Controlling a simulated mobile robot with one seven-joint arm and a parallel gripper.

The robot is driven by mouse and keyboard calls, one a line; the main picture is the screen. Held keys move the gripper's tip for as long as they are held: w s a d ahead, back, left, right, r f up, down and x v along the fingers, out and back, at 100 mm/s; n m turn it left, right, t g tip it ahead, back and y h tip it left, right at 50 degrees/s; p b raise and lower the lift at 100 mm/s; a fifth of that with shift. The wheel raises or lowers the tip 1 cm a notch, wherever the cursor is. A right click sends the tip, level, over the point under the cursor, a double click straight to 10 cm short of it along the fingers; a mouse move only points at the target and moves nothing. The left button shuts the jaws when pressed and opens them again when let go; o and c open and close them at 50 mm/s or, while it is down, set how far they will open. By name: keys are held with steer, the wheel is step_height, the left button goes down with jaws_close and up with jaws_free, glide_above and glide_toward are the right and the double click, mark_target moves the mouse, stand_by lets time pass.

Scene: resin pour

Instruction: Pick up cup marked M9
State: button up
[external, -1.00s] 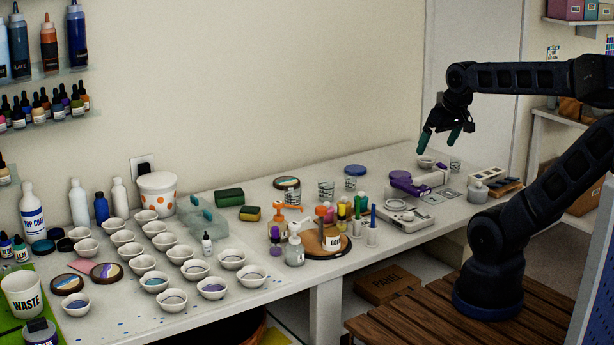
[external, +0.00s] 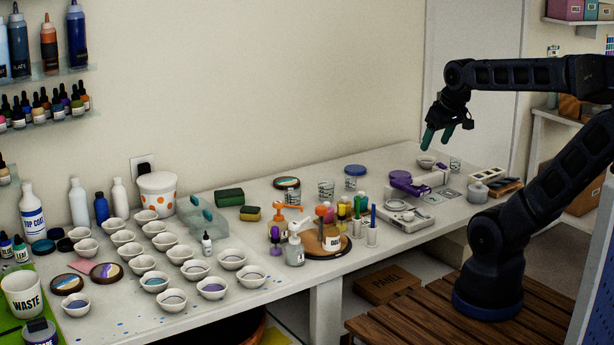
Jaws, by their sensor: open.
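Several small white cups (external: 213,288) stand in rows on the left part of the workbench, some with coloured liquid inside. No M9 marking is readable in this view, so I cannot tell which cup bears it. A clear measuring cup (external: 326,190) stands in the middle of the bench, and another clear cup (external: 455,165) stands at the far right. My gripper (external: 437,141) is open and empty, its green fingertips pointing down above the right end of the bench, apart from everything.
A scale (external: 405,215) and a purple-and-white device (external: 420,182) lie near my gripper. A waste cup (external: 24,295) stands front left. The bench's front middle is fairly clear.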

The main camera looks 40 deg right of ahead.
steer(key=w+d+r+n+h, duration=0.15)
steer(key=w+d+n, duration=0.5)
steer(key=w, duration=0.65)
steer(key=n+g+h, duration=0.3)
steer(key=n+g, duration=0.1)
steer(key=n, duration=0.9)
glide_above(456, 158)
steer(key=s+a, duration=0.1)
steer(key=a, duration=0.3)
step_height(456, 158, down, 25)
steer(key=shift+d+f, duration=0.1)
steer(key=shift+d, duration=0.05)
steer(key=shift+s+x, duration=0.1)
steer(key=shift+x, duration=1.25)
steer(key=shift+s+x, duration=0.15)
steer(key=shift+x, duration=1.2)
steer(key=c, duration=1)
steer(key=shift+c, duration=0.2)
